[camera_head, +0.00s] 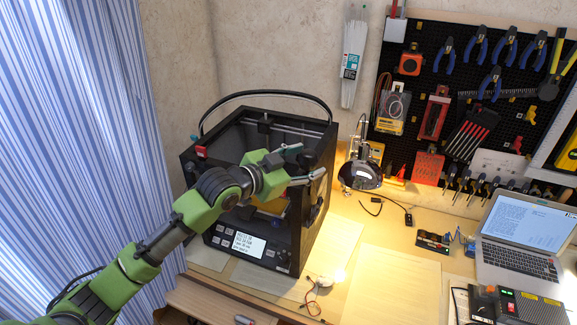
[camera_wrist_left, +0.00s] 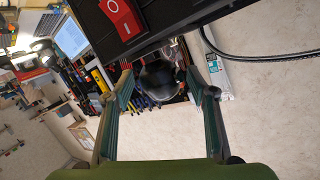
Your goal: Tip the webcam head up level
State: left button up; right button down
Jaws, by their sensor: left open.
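I cannot pick out the webcam with certainty in either view. My left gripper (camera_head: 305,160) is open in front of the upper part of the black 3D printer (camera_head: 318,145), with its fingers pointing right. In the left wrist view my left gripper (camera_wrist_left: 158,77) shows its two green fingers apart. A dark rounded thing (camera_wrist_left: 158,88) shows between them, apart from both; I cannot tell whether it is the webcam head or the lamp behind. A red switch (camera_wrist_left: 121,17) on a black body fills the top of that view. My right gripper is not in view.
A dark lamp (camera_head: 362,176) stands right of the printer. A pegboard (camera_head: 505,95) of tools hangs behind. A laptop (camera_head: 520,235) and a black-and-red device (camera_head: 508,303) stand at the right. A bare board (camera_head: 395,285) lies on the desk. A blue striped curtain (camera_head: 75,110) hangs left.

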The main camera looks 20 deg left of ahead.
pick_arm(q)
jog(key=v, duration=1)
jog(key=shift+s+a, duration=0.2)
jog(key=shift+s, duration=0.15)
jog(key=shift+r, duration=0.1)
